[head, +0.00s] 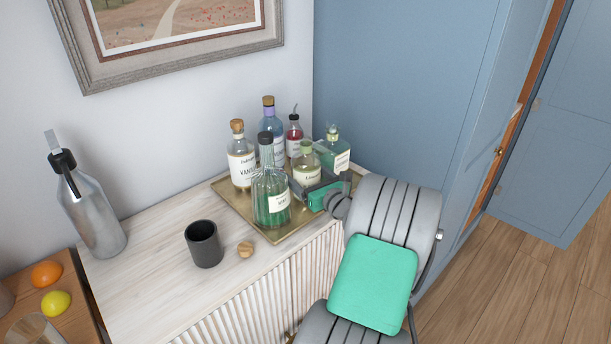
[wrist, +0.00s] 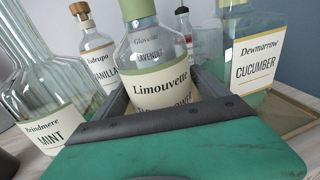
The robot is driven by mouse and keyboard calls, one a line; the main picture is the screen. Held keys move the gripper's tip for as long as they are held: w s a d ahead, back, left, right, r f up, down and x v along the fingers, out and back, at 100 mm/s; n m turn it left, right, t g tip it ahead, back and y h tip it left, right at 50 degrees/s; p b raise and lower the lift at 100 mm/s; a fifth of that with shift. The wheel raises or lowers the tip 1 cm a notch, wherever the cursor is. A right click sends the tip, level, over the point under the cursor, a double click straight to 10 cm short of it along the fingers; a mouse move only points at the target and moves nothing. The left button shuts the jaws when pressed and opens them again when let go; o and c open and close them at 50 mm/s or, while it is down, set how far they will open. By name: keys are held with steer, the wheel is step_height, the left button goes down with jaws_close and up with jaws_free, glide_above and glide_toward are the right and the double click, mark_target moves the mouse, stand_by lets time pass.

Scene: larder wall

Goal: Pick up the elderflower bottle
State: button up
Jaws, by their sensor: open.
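The elderflower bottle (head: 306,174) is clear glass with a pale green neck and cream label, upright on the brass tray (head: 278,236). In the wrist view the elderflower bottle (wrist: 158,62) stands straight ahead; its label reads "Limouvette", with the lower line partly hidden by my gripper. My gripper (head: 312,182) is open, low at the bottle's near side. In the wrist view my gripper (wrist: 160,88) has one dark finger on each side of the bottle. I cannot tell whether either finger touches it.
The mint bottle (head: 270,201) stands close on the left, the cucumber bottle (head: 336,158) on the right. Vanilla (head: 240,166), lavender (head: 270,122) and a red bottle (head: 294,138) stand behind. A dark cup (head: 203,244) and cork stopper (head: 245,249) sit left of the tray.

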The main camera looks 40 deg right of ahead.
steer(key=shift+c, duration=0.2)
jaws_close()
steer(key=shift+r, duration=0.15)
stand_by(0.6)
